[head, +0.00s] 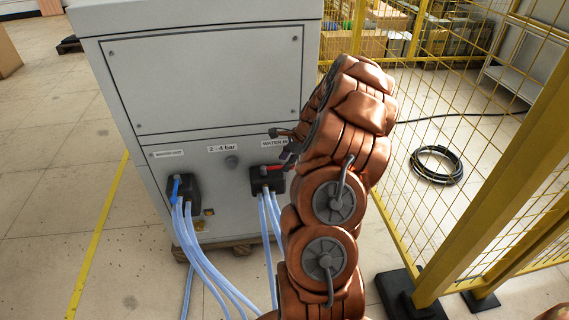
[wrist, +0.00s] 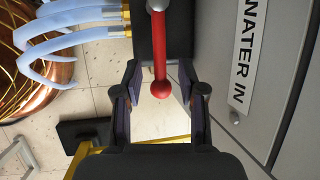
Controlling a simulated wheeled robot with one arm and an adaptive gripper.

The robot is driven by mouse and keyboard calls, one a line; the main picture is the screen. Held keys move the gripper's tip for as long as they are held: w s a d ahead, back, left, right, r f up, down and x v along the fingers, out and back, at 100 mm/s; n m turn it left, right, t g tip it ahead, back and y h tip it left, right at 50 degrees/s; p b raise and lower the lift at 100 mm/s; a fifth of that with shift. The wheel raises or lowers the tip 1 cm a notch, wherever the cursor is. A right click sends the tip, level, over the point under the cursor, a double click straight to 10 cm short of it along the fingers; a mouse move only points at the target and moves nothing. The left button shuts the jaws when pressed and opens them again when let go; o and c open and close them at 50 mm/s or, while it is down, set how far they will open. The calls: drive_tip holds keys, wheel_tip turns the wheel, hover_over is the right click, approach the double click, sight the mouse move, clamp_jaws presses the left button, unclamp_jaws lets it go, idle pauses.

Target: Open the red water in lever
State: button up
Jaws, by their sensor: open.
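The red water in lever (head: 271,168) sits on a black valve block (head: 258,182) at the lower right of the grey cabinet front. In the wrist view the red lever (wrist: 160,60) ends in a round red knob between my open fingers. My gripper (wrist: 160,98) is open, with one finger on each side of the lever end and no clear contact. In the head view my gripper (head: 284,145) is small and partly hidden by my arm, just above the lever. The "WATER IN" label (wrist: 245,55) is right of the lever in the wrist view.
A blue lever (head: 175,188) sits on the left valve block under its own label. Pale blue hoses (head: 203,256) hang from both blocks. A yellow mesh fence (head: 440,130) stands close on the right. A black cable coil (head: 437,165) lies on the floor behind it.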

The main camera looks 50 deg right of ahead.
drive_tip(key=shift+w+a+f, duration=0.1)
drive_tip(key=shift+w+f, duration=0.15)
drive_tip(key=shift+f, duration=0.4)
drive_tip(key=shift+c, duration=0.2)
clamp_jaws()
